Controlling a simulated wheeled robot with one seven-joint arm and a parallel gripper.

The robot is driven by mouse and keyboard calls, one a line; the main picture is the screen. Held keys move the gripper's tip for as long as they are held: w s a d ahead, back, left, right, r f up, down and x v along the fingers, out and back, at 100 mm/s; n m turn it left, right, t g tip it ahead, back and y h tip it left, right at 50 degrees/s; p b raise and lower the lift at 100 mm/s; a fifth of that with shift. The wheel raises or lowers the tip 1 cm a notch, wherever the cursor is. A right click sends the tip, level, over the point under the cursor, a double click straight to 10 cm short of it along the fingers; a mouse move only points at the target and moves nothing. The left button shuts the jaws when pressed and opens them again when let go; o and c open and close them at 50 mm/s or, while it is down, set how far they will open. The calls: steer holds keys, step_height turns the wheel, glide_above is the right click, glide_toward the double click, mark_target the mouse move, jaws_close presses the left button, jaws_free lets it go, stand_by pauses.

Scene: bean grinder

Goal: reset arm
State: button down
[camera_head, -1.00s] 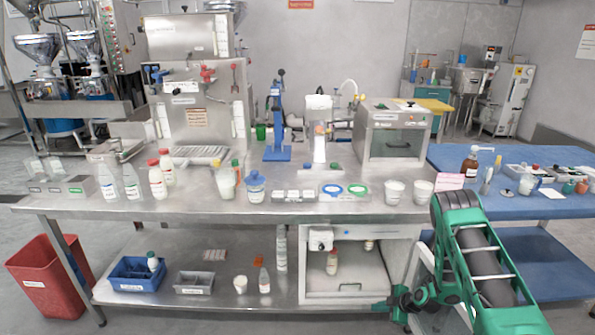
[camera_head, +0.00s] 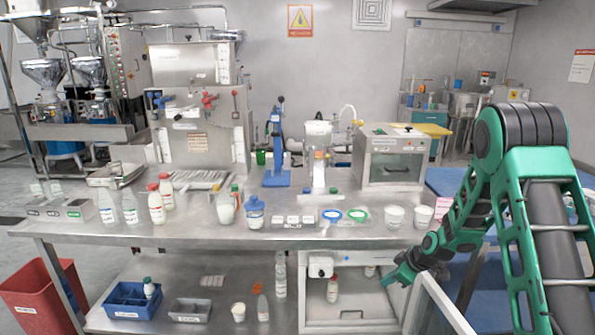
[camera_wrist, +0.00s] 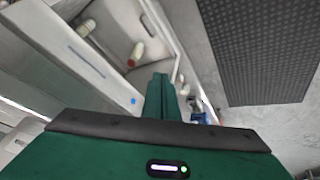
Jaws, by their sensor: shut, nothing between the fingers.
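My arm is green and black and stands at the right of the head view, bent at a high elbow. My gripper (camera_head: 392,281) points down and left, near the right side of the open cabinet under the steel table. In the wrist view my gripper (camera_wrist: 160,80) shows as dark green fingers close together, with nothing between them. A bottle with a red cap (camera_head: 332,288) stands inside the open cabinet (camera_head: 352,311), left of my gripper and apart from it; it also shows in the wrist view (camera_wrist: 136,55).
The steel table (camera_head: 180,228) holds bottles, cups, a blue-lidded jar (camera_head: 254,212) and machines. The lower shelf (camera_head: 215,275) carries a blue bin (camera_head: 130,300) and a grey bin (camera_head: 190,311). A red bin (camera_head: 40,300) stands at left. A dark mat (camera_wrist: 255,50) shows in the wrist view.

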steer(key=s+a+r+m+h, duration=0.1)
steer(key=s+r+m, duration=0.1)
steer(key=s+r, duration=0.45)
steer(key=s+a+r+m, duration=0.1)
steer(key=s+r+m, duration=0.15)
steer(key=r, duration=0.65)
steer(key=s+d+r+m+h, duration=0.1)
steer(key=s+r+m, duration=0.3)
steer(key=s, duration=0.6)
steer(key=s+d+r+m+h, duration=0.1)
steer(key=s+r+m+h, duration=0.1)
steer(key=s+r, duration=0.6)
steer(key=s+d+f+m+g, duration=0.1)
steer(key=s+d+m+g, duration=0.1)
steer(key=s+d, duration=0.3)
steer(key=s+d+f+m+g, duration=0.2)
steer(key=s+d, duration=0.4)
steer(key=s, duration=0.8)
steer(key=shift+s+f+m+g+y, duration=0.25)
steer(key=shift+m+g, duration=0.55)
steer(key=shift+m, duration=0.45)
steer(key=shift+s, duration=0.1)
